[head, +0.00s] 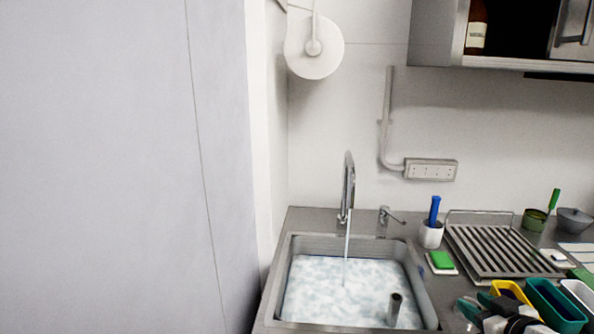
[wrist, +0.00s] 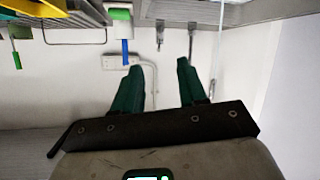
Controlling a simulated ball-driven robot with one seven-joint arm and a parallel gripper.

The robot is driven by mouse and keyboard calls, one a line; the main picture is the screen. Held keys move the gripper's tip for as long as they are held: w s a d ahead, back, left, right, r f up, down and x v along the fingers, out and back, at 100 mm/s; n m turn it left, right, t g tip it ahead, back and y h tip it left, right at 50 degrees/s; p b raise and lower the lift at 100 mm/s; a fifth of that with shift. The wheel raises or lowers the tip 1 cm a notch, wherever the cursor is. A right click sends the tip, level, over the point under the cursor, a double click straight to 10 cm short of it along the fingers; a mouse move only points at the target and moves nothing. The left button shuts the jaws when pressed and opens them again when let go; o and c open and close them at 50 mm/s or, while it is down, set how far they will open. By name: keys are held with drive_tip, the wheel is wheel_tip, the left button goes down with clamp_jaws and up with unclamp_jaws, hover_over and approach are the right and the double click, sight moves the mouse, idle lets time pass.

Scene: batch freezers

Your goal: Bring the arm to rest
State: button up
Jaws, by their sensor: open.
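My gripper (wrist: 158,68) shows in the wrist view, which is upside down. Its two dark green fingers stand apart with nothing between them. Beyond the fingers are the white wall and the underside-up picture of the counter edge. In the head view, dark and teal parts at the lower right, in front of the coloured bins, appear to be my gripper; they are cut off by the bottom edge, and most of my arm is hidden.
A sink (head: 428,300) holds foamy water under a running tap (head: 348,185). Right of it are a white cup (head: 431,236) with a blue-handled tool, a green sponge (head: 441,260), a dish rack (head: 500,250) and a teal bin (head: 556,308). A pale panel (head: 110,170) fills the left.

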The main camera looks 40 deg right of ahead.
drive_tip(key=w+a+f+n+g+y, duration=0.2)
drive_tip(key=a+f, duration=0.6)
drive_tip(key=a, duration=0.4)
drive_tip(key=w+a+f+n+g+y, duration=0.2)
drive_tip(key=w+a+f+y, duration=0.3)
drive_tip(key=a+f, duration=0.3)
drive_tip(key=a+g+y, duration=0.1)
drive_tip(key=a, duration=0.3)
drive_tip(key=shift+a+f+y, duration=0.25)
drive_tip(key=shift+a+y, duration=0.05)
drive_tip(key=shift+a, duration=0.1)
drive_tip(key=s+a+f+g, duration=0.1)
drive_tip(key=a, duration=0.1)
drive_tip(key=s+a+f+n+g, duration=0.1)
drive_tip(key=s+a, duration=0.1)
drive_tip(key=a, duration=0.1)
drive_tip(key=s+a+f+g, duration=0.1)
drive_tip(key=s+a+g, duration=0.1)
drive_tip(key=a, duration=0.1)
drive_tip(key=shift+s+f, duration=0.15)
drive_tip(key=shift+f, duration=0.2)
drive_tip(key=shift+c, duration=0.3)
drive_tip(key=shift+s+a+f, duration=0.1)
drive_tip(key=shift+s+a, duration=0.1)
drive_tip(key=shift+c, duration=0.5)
drive_tip(key=shift+d, duration=0.1)
